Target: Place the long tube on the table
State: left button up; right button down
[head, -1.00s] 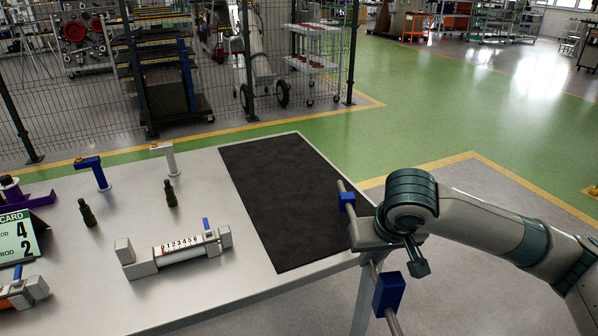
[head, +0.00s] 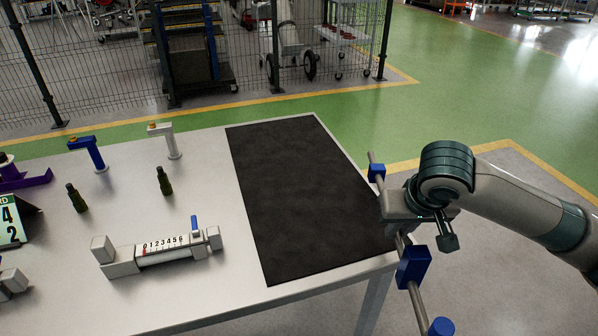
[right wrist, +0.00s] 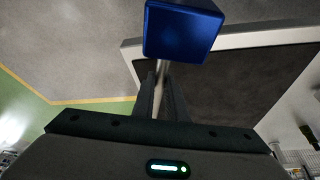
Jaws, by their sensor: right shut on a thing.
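The long tube (head: 415,298) is a thin grey rod with blue blocks along it. My right gripper (head: 402,222) is shut on it between two blocks. The tube slants from upper left to lower right at the right edge of the white table (head: 200,292), outside that edge in the head view. Its height above the tabletop is hard to tell. In the right wrist view the tube (right wrist: 160,78) runs between the fingers, with a blue block (right wrist: 181,32) beyond them. My left gripper is not in view.
A black mat (head: 300,200) covers the table's right part and is bare. A gauge with numbers (head: 165,249), two dark green bottles (head: 165,181), blue (head: 90,152) and white (head: 167,140) angled posts and a sign (head: 12,222) stand to the left. A mesh fence is behind.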

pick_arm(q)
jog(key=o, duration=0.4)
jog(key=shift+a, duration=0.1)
pick_arm(e)
jog(key=shift+w+r, duration=0.1)
jog(key=shift+r, duration=0.05)
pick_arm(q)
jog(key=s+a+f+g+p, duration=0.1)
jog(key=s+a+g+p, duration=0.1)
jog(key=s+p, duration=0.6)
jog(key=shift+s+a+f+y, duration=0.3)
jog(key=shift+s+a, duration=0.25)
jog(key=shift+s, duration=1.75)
pick_arm(e)
jog(key=w+a+r+n+y, duration=0.1)
jog(key=w+a+r+n, duration=0.2)
jog(key=w+a+r, duration=0.4)
jog(key=shift+w+a+r+n, duration=0.35)
jog(key=shift+w+a, duration=0.25)
jog(key=shift+w, duration=0.7)
